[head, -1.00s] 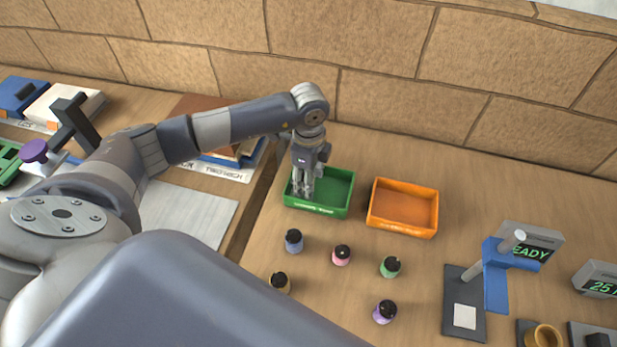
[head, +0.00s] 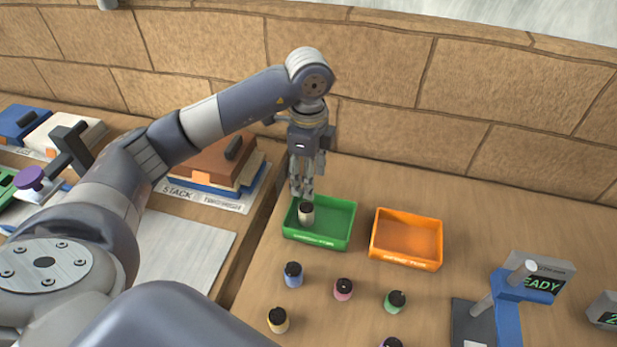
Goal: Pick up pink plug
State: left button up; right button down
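The pink plug (head: 343,289) stands upright on the wooden table, black-topped, in front of the two trays and between the blue plug (head: 293,274) and the green plug (head: 395,301). My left gripper (head: 302,192) points down above the left part of the green tray (head: 330,240), well behind the pink plug. Its fingers look a little apart and hold nothing that I can see. A cream plug (head: 306,216) with a dark top stands in the tray just below the fingertips. My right gripper is not in view.
An orange tray (head: 405,262) is right of the green one and looks empty. A yellow plug (head: 278,320) and a purple plug (head: 391,343) stand nearer. A blue stand (head: 507,310) with a display is at right. Stacked books (head: 220,160) lie left.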

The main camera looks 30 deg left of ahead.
aim_at(343, 287)
jog(key=k+l, duration=0.2)
jog(key=k, duration=0.3)
jog(key=k+l, duration=0.15)
jog(key=k, duration=0.3)
jog(key=k+l, duration=0.2)
jog(key=k, duration=0.3)
